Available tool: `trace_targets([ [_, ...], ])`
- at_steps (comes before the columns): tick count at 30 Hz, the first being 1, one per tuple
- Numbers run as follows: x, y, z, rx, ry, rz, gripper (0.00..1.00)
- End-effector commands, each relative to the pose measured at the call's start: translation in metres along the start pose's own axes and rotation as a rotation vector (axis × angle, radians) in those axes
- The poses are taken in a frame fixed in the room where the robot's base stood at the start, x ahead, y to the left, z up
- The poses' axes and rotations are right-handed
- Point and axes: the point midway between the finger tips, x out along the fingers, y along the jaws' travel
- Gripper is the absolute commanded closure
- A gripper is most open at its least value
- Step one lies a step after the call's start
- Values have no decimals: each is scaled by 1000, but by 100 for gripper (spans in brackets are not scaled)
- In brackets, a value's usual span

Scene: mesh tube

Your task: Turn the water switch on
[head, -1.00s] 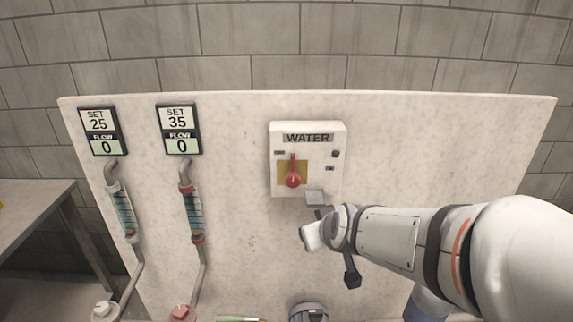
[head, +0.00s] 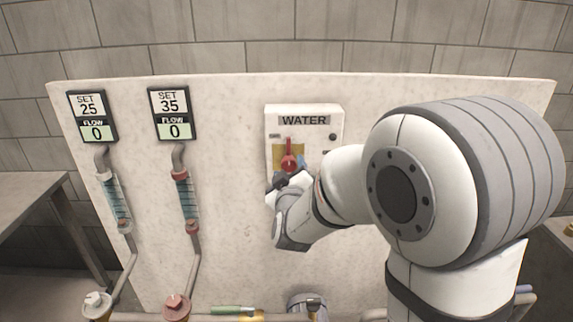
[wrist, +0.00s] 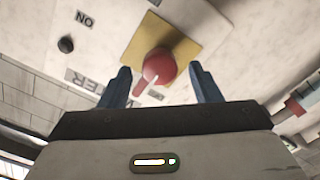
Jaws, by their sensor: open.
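The white water switch box (head: 333,150) is fixed to the pale panel, with a WATER label at its top. Its red rotary handle (head: 289,160) sits on a yellow plate and points upward in the head view. In the wrist view the red handle (wrist: 160,67) stands on the yellow plate (wrist: 192,50), and an ON label (wrist: 84,19) shows to its left. My gripper (wrist: 160,85) is open, one finger on each side of the handle. I cannot tell whether either finger touches it. In the head view my wrist hides the box's lower part.
Two flow displays (head: 92,116) (head: 174,114) hang at the left, both reading flow 0, set 25 and set 35. Below them are flow tubes and pipes with a white knob (head: 97,304) and a red knob (head: 175,305). A grey table (head: 30,195) stands at the far left.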

Motion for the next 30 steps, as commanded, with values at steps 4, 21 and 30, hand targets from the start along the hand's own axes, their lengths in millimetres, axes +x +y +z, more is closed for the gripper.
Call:
trace_targets([
  [4, 21, 0, 0, 0, -1, -1, 43],
  [21, 31, 0, 0, 1, 0, -2, 55],
  [30, 31, -1, 0, 1, 1, -3, 80],
])
